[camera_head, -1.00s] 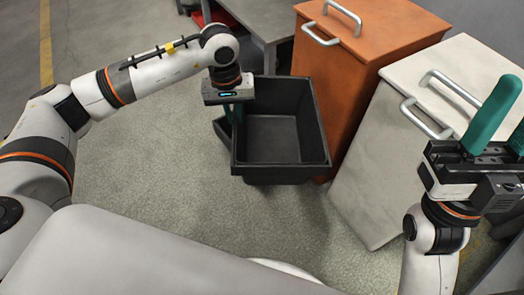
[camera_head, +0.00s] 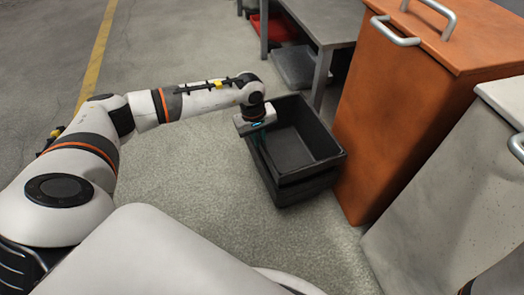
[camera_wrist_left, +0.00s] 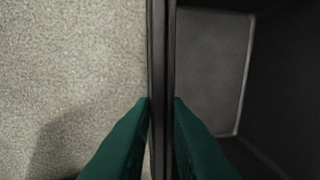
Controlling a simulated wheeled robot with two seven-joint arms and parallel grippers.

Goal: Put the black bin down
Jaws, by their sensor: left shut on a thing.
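The black bin (camera_head: 308,135) hangs or stands upright, open side up, left of the orange cabinet. A second dark rim and wall (camera_head: 305,187) shows right under it, like another bin; whether the two touch I cannot tell. My left gripper (camera_head: 259,140) is at the bin's left rim, pointing down. In the left wrist view its green fingers (camera_wrist_left: 161,110) are shut on the rim of the black bin (camera_wrist_left: 212,70), one finger on each side of the wall. The bin's underside is hidden. My right gripper is out of view.
The orange cabinet (camera_head: 400,120) stands close to the right of the bin, with a pale cabinet (camera_head: 440,205) nearer me. A grey table (camera_head: 325,18) stands behind, with a red bin (camera_head: 275,27) and a grey bin (camera_head: 296,66) beneath. Floor to the left is clear.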

